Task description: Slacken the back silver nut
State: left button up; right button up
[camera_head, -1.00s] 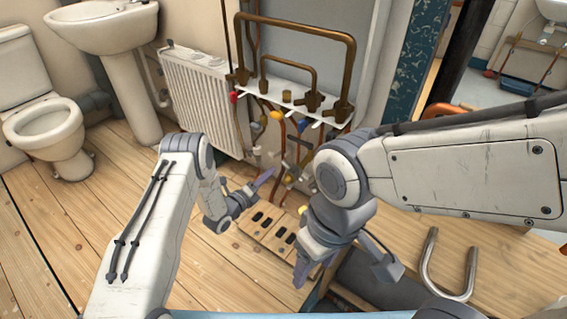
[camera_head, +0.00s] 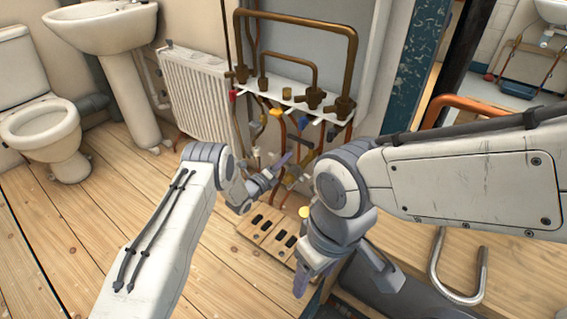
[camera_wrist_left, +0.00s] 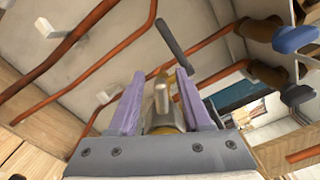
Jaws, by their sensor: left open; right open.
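My left gripper (camera_head: 282,172) is open in front of the pipework under the manifold shelf. In the left wrist view its two purple fingers (camera_wrist_left: 158,102) stand apart. A pale metal fitting (camera_wrist_left: 161,96) with a yellowish round part at its base shows between them, and I see no finger closed on it. I cannot tell for sure whether this is the back silver nut; no nut is clear in the head view, where the gripper and pipes crowd the spot. My right gripper (camera_head: 345,275) is open and empty, pointing down at the lower right.
Copper pipes (camera_wrist_left: 75,50) run behind the left gripper, and a dark lever (camera_wrist_left: 174,45) rises close to its fingers. A slotted wooden board (camera_head: 268,232) lies below. A metal U-shaped pipe (camera_head: 440,268) is on the bench.

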pick_arm(q)
grip_shut()
jog(key=shift+f, duration=0.15)
jog(key=shift+s+d+f+n+b, duration=0.1)
jog(key=shift+f+n+b, duration=0.7)
jog(key=shift+n, duration=1.35)
jog(key=shift+a+f+n+b, duration=0.1)
jog(key=shift+f+n+b, duration=0.35)
jog(key=shift+f+n, duration=1.2)
jog(key=shift+s+d+f+n+b, duration=0.1)
jog(key=shift+f+n+b, duration=0.45)
jog(key=shift+n, duration=2.05)
grip_release()
jog(key=shift+r, duration=0.1)
